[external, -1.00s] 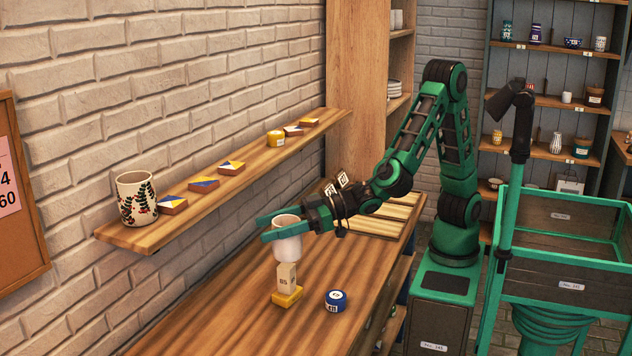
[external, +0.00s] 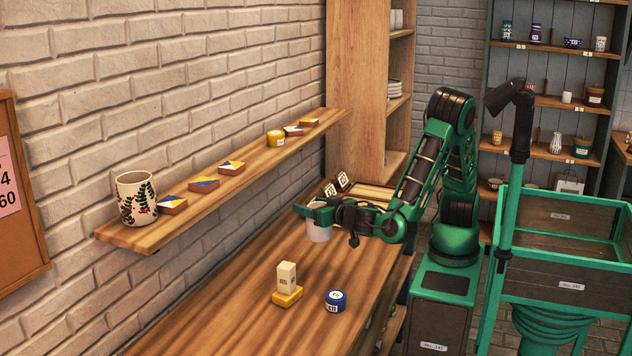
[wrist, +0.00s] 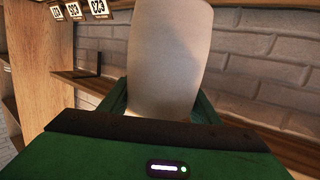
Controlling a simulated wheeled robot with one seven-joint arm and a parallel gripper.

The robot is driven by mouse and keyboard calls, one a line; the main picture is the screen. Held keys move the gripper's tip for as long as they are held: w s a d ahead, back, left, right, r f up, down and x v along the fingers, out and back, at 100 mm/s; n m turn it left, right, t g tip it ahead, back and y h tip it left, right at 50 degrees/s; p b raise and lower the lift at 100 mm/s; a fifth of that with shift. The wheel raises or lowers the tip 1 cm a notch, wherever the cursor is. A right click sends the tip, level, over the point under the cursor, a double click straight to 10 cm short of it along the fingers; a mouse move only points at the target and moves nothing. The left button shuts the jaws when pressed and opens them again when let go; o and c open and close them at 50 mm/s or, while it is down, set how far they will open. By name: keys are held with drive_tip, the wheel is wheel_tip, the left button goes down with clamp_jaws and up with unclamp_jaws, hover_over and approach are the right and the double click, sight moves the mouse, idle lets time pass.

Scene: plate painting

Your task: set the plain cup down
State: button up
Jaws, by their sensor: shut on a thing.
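The plain white cup (external: 319,232) is upright between the fingers of my gripper (external: 312,212) in the external view. My gripper is shut on it. The cup is low over the back part of the wooden counter (external: 230,305); I cannot tell whether its base touches the wood. In the wrist view the pale cup (wrist: 168,60) fills the middle, with the green fingers on both sides of it. Its lower part is hidden behind the gripper body.
A yellow block with a pale block on it (external: 287,281) and a blue round tin (external: 336,300) stand on the counter in front. A wall shelf (external: 150,237) above holds a leaf-patterned mug (external: 136,198) and several small tiles. The counter's front left is clear.

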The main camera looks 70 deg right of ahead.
drive_tip(key=s+d+m+g+h, duration=0.4)
drive_tip(key=s+h, duration=0.1)
drive_tip(key=shift+m, duration=0.3)
drive_tip(key=shift+w+d+f, duration=1.05)
drive_tip(key=shift+d+f, duration=0.5)
drive_tip(key=shift+f, duration=0.4)
drive_tip(key=shift+w+d+f, duration=1.05)
drive_tip(key=shift+d+f, duration=0.5)
drive_tip(key=shift+f, duration=0.35)
drive_tip(key=shift+w+d+f, duration=1.05)
drive_tip(key=shift+d+f, duration=0.5)
drive_tip(key=shift+f, duration=0.4)
drive_tip(key=o, duration=1.2)
drive_tip(key=v, duration=1.2)
drive_tip(key=shift+r, duration=0.2)
